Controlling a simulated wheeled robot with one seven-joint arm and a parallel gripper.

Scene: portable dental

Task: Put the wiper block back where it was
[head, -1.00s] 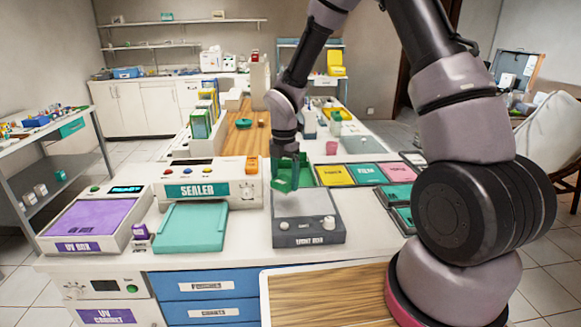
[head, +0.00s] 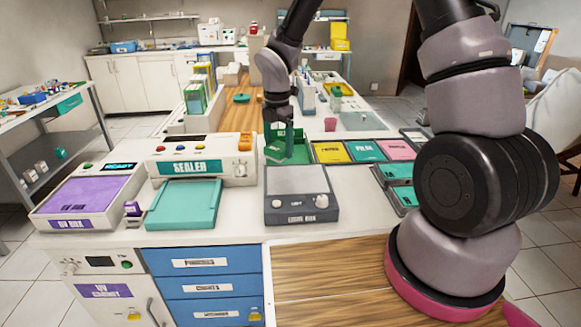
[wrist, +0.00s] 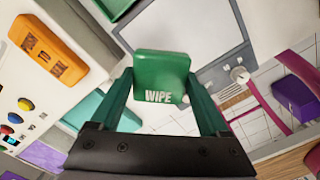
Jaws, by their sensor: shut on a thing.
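The wiper block (wrist: 162,77) is green with a white WIPE label and sits between my fingers in the wrist view. My gripper (head: 279,122) is shut on it, fingers on its two opposite sides. In the head view the gripper points down at the green tray (head: 300,153), which stands behind the light box and left of the yellow tray. Block and tray are much the same green there and overlap, so I cannot tell whether the block touches the tray.
The grey light box (head: 297,182) is in front. The white sealer (head: 205,150) with an orange box (head: 245,141) on it stands at left. Yellow (head: 331,152), teal (head: 365,151) and pink (head: 396,149) trays line up at right.

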